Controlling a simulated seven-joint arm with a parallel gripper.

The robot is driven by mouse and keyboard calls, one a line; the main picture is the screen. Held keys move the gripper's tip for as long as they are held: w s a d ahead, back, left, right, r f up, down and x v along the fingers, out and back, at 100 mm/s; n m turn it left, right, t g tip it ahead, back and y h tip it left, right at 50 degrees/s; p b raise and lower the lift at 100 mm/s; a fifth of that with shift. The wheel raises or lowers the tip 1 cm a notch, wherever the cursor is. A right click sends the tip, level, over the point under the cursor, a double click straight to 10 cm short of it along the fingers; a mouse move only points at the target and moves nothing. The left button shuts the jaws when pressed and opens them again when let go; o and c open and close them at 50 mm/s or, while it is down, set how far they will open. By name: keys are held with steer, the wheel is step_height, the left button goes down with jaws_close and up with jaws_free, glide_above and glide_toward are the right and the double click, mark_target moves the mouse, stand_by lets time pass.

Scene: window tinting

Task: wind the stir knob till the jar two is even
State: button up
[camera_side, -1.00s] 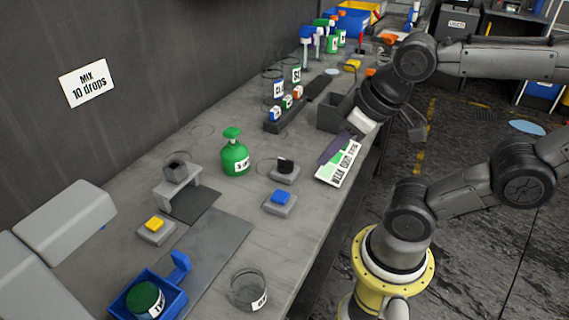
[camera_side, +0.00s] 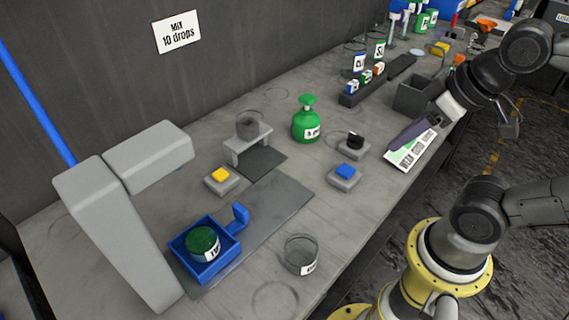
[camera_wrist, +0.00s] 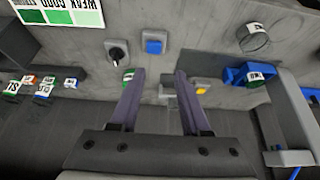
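The black knob (camera_side: 355,140) sits on a grey base right of the green bottle; it also shows in the wrist view (camera_wrist: 116,53). A jar with dark green contents (camera_side: 203,242) stands in a blue holder (camera_side: 231,256); its label is partly readable, perhaps "TWO". The jar shows at right in the wrist view (camera_wrist: 256,78). I cannot tell how even its contents are. My gripper (camera_wrist: 160,72) is open and empty, its two purple fingers apart above the table. In the side view its fingers (camera_side: 404,137) overlap the colour card, away from the knob.
A blue button (camera_side: 347,170), a yellow button (camera_side: 221,175), a green bottle (camera_side: 306,124) and a grey stand (camera_side: 248,138) surround the knob area. A clear, empty-looking jar (camera_side: 300,254) stands in front. The WEAK-GOOD-STRONG card (camera_side: 412,152) lies near the table edge. Grey blocks (camera_side: 120,235) stand at left.

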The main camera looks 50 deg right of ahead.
steer(key=o, duration=0.5)
steer(key=shift+n, duration=0.6)
steer(key=shift+c, duration=0.2)
steer(key=shift+o, duration=0.3)
steer(key=shift+s+n, duration=0.1)
steer(key=shift+n, duration=0.7)
steer(key=w+r+n+g, duration=0.1)
steer(key=w+r+n, duration=0.25)
steer(key=n, duration=0.45)
steer(key=n+g, duration=0.5)
steer(key=n, duration=0.2)
glide_above(357, 135)
step_height(357, 135, down, 5)
step_height(357, 135, down, 13)
steer(key=shift+r, duration=0.1)
jaws_close()
